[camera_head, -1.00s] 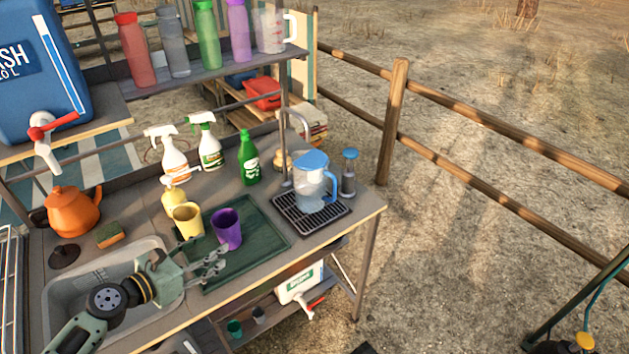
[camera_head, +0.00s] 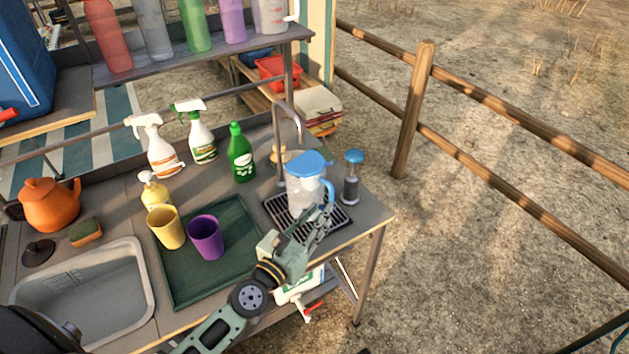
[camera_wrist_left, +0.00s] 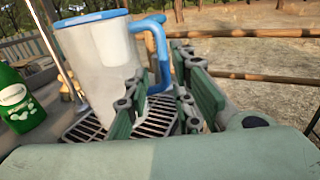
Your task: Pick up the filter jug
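The filter jug (camera_head: 303,190) is a clear jug with a blue lid and blue handle, standing upright on the black drip grate (camera_head: 335,219) at the counter's right end. In the left wrist view the jug (camera_wrist_left: 100,62) is close, left of centre, with its handle (camera_wrist_left: 158,55) toward the fingers. My left gripper (camera_head: 323,212) is at the jug's handle side, just in front of it. In the wrist view its fingers (camera_wrist_left: 176,80) are apart, with the lower handle near the gap; whether they touch it cannot be told. My right gripper is not in view.
A green bottle (camera_head: 240,155), purple cup (camera_head: 206,238) and yellow cup (camera_head: 166,228) stand farther left. Open ground lies right of the counter.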

